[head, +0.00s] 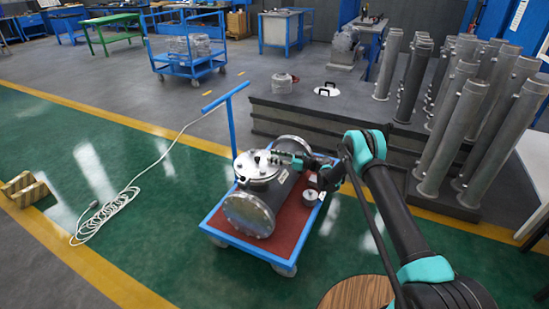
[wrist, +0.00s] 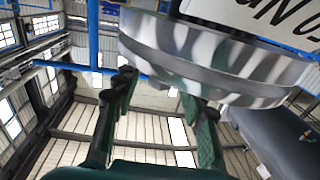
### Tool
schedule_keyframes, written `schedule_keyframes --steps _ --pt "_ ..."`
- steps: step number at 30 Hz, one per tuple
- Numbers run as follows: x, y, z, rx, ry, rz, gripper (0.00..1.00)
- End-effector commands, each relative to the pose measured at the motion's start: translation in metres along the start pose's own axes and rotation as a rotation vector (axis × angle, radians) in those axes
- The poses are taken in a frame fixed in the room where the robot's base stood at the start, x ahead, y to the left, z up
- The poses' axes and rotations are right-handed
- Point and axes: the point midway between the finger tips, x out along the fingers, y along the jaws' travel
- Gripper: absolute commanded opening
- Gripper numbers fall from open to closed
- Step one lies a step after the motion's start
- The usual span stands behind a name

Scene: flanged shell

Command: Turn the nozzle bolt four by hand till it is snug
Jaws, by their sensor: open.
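The flanged shell (head: 262,200) is a grey metal cylinder lying on a cart, with a round end flange facing front-left. Its nozzle cover (head: 250,166) is a pale disc on top with small dark bolts that I cannot tell apart. My gripper (head: 287,158) is at the right edge of this nozzle. In the wrist view a shiny flange rim (wrist: 215,62) crosses above the dark fingers of my gripper (wrist: 157,90). The fingers stand apart with a gap between them. Nozzle bolt four cannot be made out, and contact is unclear.
The blue cart (head: 222,237) has a red deck and an upright handle. A small dark round part (head: 310,197) lies on the deck. A white cable (head: 105,212) is on the green floor. Steel tubes (head: 465,105) and a dark platform (head: 300,112) stand behind, right.

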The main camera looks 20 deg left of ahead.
Motion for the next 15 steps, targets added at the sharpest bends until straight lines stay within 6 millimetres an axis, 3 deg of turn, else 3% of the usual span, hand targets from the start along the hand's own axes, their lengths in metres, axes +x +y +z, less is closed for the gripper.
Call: schedule_keyframes --steps 4,13,15 --pt "-0.0002 0.0 0.0 0.0 0.0 0.0 0.4" --pt "-0.0004 -0.0001 0.0001 0.0 0.0 0.0 0.03" --pt "-0.0004 -0.0002 0.0002 0.0 0.0 -0.001 0.0"
